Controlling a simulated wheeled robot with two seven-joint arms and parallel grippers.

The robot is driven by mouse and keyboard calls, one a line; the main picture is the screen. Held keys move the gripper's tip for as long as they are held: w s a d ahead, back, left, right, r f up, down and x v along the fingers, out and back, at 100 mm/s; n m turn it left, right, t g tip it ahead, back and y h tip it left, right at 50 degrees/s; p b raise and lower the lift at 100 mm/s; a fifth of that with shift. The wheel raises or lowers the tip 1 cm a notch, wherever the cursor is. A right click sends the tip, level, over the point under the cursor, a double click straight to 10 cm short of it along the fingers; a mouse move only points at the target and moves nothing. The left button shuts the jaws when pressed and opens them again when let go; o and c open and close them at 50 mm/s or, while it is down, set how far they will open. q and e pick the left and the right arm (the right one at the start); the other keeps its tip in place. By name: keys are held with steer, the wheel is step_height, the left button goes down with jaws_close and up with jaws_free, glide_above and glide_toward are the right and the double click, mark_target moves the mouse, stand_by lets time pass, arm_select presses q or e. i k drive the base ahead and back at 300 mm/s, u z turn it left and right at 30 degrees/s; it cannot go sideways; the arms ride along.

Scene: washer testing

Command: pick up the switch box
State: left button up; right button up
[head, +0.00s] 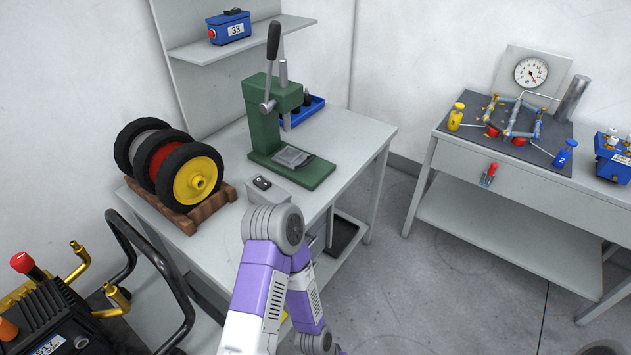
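The switch box (268,188) is a small light-grey box with a black switch on its top. It sits on the grey worktable near its front edge, between the wheels and the green press. One of my purple and white arms (262,285) rises from the bottom of the head view, and its grey joint stands just in front of the box, covering part of its lower side. Neither gripper's fingers show in this view. Nothing is seen holding the box.
The green lever press (270,125) stands behind the box. Wheels on a wooden rack (187,215) are to its left. A blue box marked 33 (230,27) is on the shelf above. A second table (530,180) with a gauge rig is at right, with open floor between.

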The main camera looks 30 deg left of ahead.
mark_target(259, 189)
steer(key=i, duration=1.6)
steer(key=u, duration=2.8)
